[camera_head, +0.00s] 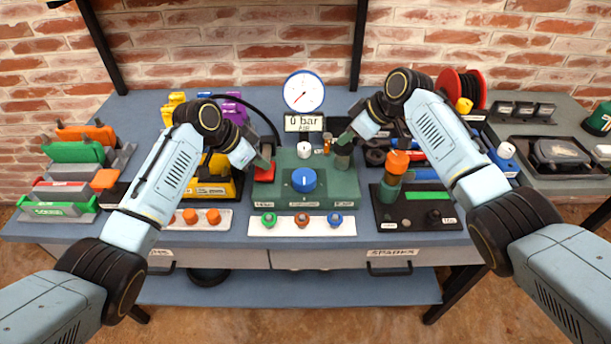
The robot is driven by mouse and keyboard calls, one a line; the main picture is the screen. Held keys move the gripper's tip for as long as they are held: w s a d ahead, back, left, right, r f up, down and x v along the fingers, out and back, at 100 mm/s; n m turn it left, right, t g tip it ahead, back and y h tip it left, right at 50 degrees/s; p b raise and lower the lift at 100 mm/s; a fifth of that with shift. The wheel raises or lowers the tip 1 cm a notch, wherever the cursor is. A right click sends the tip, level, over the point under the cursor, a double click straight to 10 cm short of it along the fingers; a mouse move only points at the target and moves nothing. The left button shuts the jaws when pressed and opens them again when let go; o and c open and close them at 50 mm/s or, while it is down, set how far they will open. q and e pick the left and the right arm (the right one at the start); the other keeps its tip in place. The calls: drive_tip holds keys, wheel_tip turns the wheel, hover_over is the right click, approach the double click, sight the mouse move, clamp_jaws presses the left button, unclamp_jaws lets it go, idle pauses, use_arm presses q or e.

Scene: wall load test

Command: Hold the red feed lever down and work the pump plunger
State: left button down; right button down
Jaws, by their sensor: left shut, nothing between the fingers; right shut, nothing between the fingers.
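The green pump unit (325,192) stands mid-bench with a blue knob (303,180) on its front. The red feed lever (264,172) is at its left side. My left gripper (262,160) is shut and empty, its tips at the lever's top; I cannot tell whether they touch or how far the lever is down. My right gripper (345,139) is shut and empty, over a dark green cylinder (343,156) at the unit's back right, perhaps the plunger; contact is unclear. A round gauge (304,91) stands behind, above a display (304,122) reading 0 bar.
A white-topped knob (304,149) and a small orange-brown part (327,143) stand between the grippers. A strip (285,231) with three coloured knobs lies in front. A black tray (405,217) with an orange-topped green item is at right. Coloured racks (75,170) stand at left.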

drive_tip(key=shift+r, duration=1.75)
drive_tip(key=shift+f, duration=0.1)
drive_tip(key=shift+f, duration=2.25)
drive_tip(key=shift+r, duration=2.35)
drive_tip(key=shift+r, duration=0.1)
